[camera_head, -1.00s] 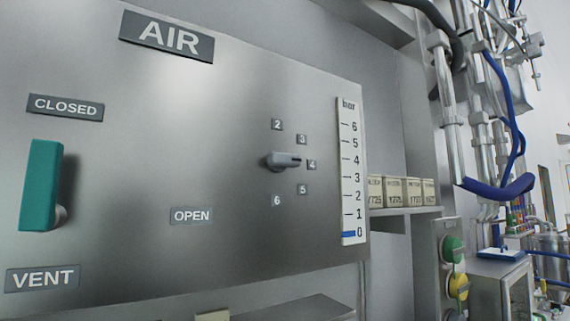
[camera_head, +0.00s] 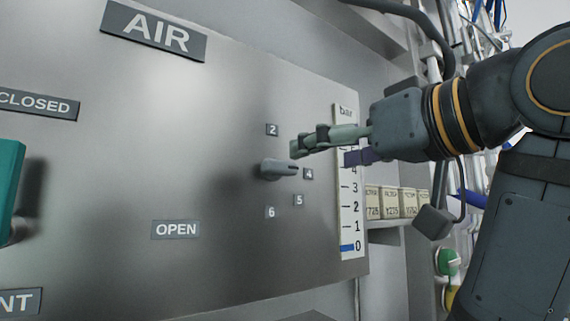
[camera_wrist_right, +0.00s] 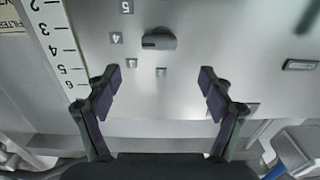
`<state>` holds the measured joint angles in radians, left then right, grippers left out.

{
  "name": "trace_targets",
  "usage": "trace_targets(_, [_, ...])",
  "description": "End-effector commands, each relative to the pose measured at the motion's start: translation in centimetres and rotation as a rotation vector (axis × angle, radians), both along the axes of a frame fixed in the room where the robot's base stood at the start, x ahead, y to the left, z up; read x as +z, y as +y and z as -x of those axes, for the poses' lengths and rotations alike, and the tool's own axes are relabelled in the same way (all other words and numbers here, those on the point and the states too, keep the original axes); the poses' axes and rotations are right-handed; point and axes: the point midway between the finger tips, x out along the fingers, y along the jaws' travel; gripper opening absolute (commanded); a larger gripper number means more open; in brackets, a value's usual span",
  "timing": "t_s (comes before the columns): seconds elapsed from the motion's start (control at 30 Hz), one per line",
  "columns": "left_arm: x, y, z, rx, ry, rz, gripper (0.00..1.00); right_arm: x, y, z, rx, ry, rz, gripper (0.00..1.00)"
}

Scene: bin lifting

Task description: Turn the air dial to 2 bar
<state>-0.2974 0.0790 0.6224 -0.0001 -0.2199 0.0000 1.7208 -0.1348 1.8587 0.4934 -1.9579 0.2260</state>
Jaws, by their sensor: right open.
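The grey air dial (camera_head: 280,169) sits on the metal panel under the AIR sign (camera_head: 153,30). Its pointer end faces right, close to the 4 label (camera_head: 308,174). The 2 label (camera_head: 272,130) is above the dial; the 3 label is hidden behind my finger. My right gripper (camera_head: 322,150) is open and empty, just right of and above the dial, in front of the panel. In the right wrist view, upside down, the dial (camera_wrist_right: 158,39) lies beyond the gap between the open fingers (camera_wrist_right: 157,80), not between the pads. My left gripper is out of view.
The bar gauge (camera_head: 348,205) is partly hidden by my right gripper; its blue mark is at 0. A green lever (camera_head: 10,190) is at the far left. Small labelled boxes (camera_head: 392,201) stand on a shelf right of the panel.

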Motion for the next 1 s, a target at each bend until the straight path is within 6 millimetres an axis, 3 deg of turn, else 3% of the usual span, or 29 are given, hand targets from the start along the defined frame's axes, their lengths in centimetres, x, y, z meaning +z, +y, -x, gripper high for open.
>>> trace_targets(0.23, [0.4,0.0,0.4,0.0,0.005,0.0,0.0,0.5,0.5,-0.1,0.005,-0.006,0.003,0.81])
trace_targets(0.7, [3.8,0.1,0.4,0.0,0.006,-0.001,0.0,0.6,5.3,-7.4,0.005,-0.005,0.002,0.81])
trace_targets(1.0, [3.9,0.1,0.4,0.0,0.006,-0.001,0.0,0.4,5.9,-8.3,0.002,-0.008,0.002,0.81])
